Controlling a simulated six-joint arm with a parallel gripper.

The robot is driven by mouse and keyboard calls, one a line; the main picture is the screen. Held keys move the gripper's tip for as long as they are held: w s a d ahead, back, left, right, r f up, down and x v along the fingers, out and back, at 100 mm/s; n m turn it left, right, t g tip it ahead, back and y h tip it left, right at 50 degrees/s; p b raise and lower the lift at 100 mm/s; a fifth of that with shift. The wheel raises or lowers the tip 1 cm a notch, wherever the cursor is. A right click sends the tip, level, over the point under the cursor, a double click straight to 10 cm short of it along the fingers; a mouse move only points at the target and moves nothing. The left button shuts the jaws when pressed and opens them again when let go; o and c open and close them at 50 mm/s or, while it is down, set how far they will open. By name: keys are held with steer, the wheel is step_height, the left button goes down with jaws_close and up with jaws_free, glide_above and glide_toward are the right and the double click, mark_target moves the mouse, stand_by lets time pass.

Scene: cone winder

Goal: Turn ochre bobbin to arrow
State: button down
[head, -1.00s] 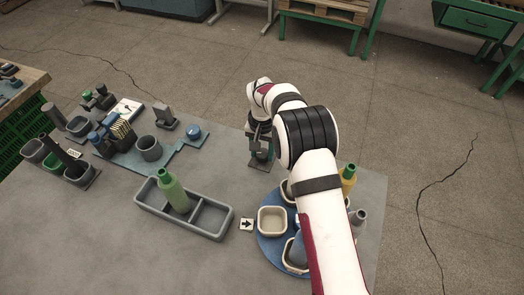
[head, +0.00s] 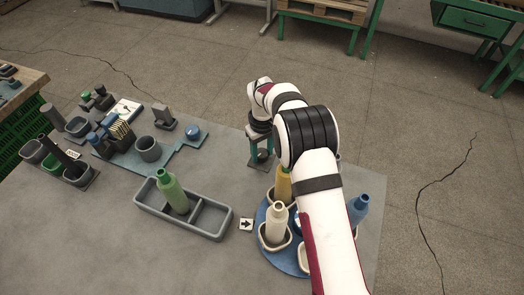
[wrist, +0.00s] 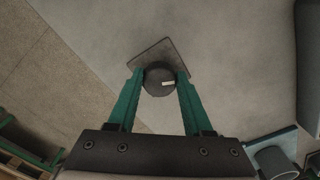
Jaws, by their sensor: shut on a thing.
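The ochre bobbin (head: 283,184) stands upright at the back left of the round blue turntable (head: 268,258), partly hidden by my arm. The arrow card (head: 246,224) lies at the turntable's left edge and points right. A cup with a cream bobbin (head: 277,224) in it is closest to the arrow. My gripper (head: 262,150) is apart from the turntable, behind it, over a small square plate (wrist: 152,52). Its green fingers are shut on a dark round knob (wrist: 158,80) with a white mark on that plate.
A blue bobbin (head: 358,209) stands on the turntable's right side. A grey divided tray (head: 217,222) with a green bobbin (head: 172,191) is left of the arrow. A blue fixture with a grey cup (head: 149,149) lies further left. My arm hides part of the turntable.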

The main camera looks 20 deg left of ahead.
mark_target(263, 153)
steer(key=shift+w+n, duration=0.1)
steer(key=shift+n, duration=2.1)
steer(key=shift+c, duration=1.5)
jaws_free()
step_height(263, 153, up, 16)
steer(key=shift+f, duration=0.1)
